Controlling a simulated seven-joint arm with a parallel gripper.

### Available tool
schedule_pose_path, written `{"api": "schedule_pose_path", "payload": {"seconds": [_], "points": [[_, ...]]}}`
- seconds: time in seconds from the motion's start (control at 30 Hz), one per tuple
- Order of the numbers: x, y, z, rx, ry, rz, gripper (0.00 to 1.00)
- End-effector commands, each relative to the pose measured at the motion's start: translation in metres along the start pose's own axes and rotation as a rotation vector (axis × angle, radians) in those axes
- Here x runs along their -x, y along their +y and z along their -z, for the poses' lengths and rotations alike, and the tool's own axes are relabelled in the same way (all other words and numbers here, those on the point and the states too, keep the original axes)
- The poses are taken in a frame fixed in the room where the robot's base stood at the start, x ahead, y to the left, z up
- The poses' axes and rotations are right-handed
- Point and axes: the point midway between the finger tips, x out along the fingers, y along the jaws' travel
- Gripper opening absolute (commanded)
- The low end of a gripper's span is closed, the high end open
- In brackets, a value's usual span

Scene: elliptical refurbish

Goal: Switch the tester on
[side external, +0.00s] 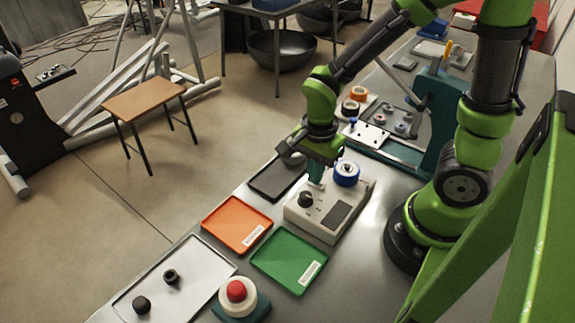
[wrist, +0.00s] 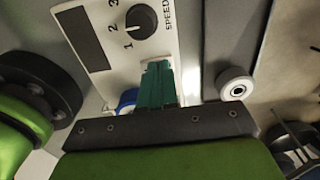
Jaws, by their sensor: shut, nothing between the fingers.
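The tester (side external: 318,228) is a pale box on the bench. It has a black knob (side external: 305,199), a dark rectangular panel (side external: 336,215) and a blue ringed part (side external: 347,173) at its back right. My gripper (side external: 316,183) is shut and empty, pointing down at the tester behind the knob. In the wrist view its teal fingertips (wrist: 158,68) overlap a small pale rectangle on the tester's face. Contact and the switch's state cannot be told.
An orange tray (side external: 237,224), a green tray (side external: 289,260) and a dark tray (side external: 276,180) lie around the tester. A red button (side external: 236,291) on a teal base stands in front. A teal press-like fixture (side external: 437,115) stands behind. A white tray (side external: 190,290) holds two black parts.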

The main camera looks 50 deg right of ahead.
Motion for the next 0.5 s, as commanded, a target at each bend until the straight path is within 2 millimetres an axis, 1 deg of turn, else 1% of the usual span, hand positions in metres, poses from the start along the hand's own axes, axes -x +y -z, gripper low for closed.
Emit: {"api": "schedule_pose_path", "payload": {"seconds": [0.17,0.4,0.5], "points": [[0.024,-0.005,0.000,0.000,-0.001,0.009,0.00],[0.080,-0.013,0.000,0.000,-0.001,0.011,0.00],[0.101,-0.016,0.000,0.000,-0.001,0.009,0.00]]}}
